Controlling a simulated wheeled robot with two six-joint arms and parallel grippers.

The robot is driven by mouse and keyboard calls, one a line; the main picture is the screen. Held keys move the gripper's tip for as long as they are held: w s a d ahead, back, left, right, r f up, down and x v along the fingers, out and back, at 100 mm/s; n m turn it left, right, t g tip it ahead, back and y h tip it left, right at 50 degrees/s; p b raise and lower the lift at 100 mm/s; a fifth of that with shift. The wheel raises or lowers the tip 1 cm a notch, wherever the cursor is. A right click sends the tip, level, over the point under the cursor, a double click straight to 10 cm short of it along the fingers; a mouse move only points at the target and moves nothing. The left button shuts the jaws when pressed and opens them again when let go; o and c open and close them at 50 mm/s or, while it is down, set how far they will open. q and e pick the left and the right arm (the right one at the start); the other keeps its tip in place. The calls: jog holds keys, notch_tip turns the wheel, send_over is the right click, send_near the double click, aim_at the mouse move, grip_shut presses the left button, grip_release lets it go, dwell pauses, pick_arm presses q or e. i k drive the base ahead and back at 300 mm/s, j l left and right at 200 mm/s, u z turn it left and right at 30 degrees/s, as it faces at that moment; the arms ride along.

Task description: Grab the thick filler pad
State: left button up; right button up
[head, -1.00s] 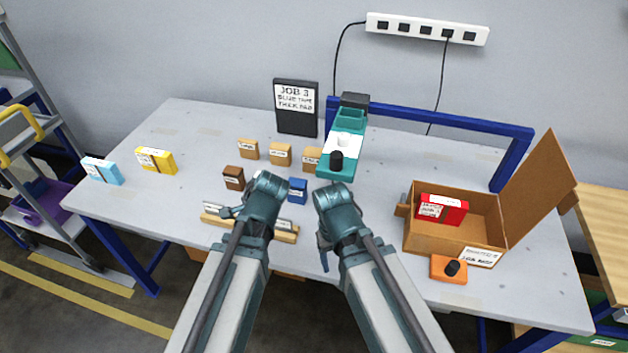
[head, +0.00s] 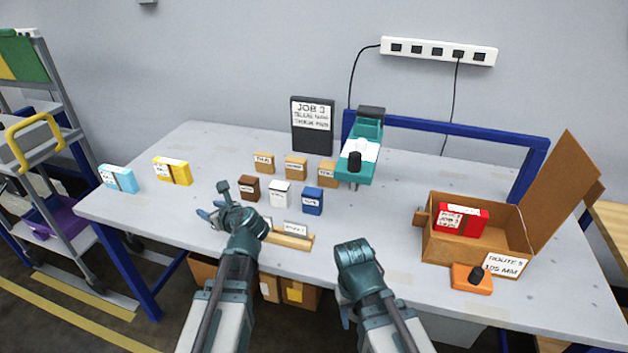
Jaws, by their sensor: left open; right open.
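Three tan blocks with small labels stand in a row behind the middle of the table: a left one (head: 264,164), a middle one (head: 296,169) and a right one (head: 327,175). Their labels are too small to read surely, so I cannot tell which is the thick filler pad. The dark job sign (head: 312,140) behind them reads JOB 3, with blurred lines about blue tape and a thick pad. My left gripper (head: 214,199) is open and empty, left of the brown block and in front of the tan row. My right gripper (head: 346,314) is open near the table's front edge, its fingers mostly hidden.
Brown (head: 249,189), white (head: 279,195) and blue (head: 312,202) blocks stand before the tan row. A wooden rack (head: 290,240) lies in front. A teal device (head: 362,160) stands right. An open carton (head: 465,249) holds a red box (head: 462,220); an orange button box (head: 471,279) is before it.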

aim_at(326, 167)
jog(key=i+j+z, duration=0.1)
jog(key=j+z, duration=0.7)
jog(key=j, duration=0.15)
jog(key=j+z, duration=0.45)
jog(key=k+j+z, duration=0.1)
jog(key=j+z, duration=0.3)
jog(key=j, duration=0.15)
jog(key=k+j+z, duration=0.2)
jog(key=j+z, duration=0.2)
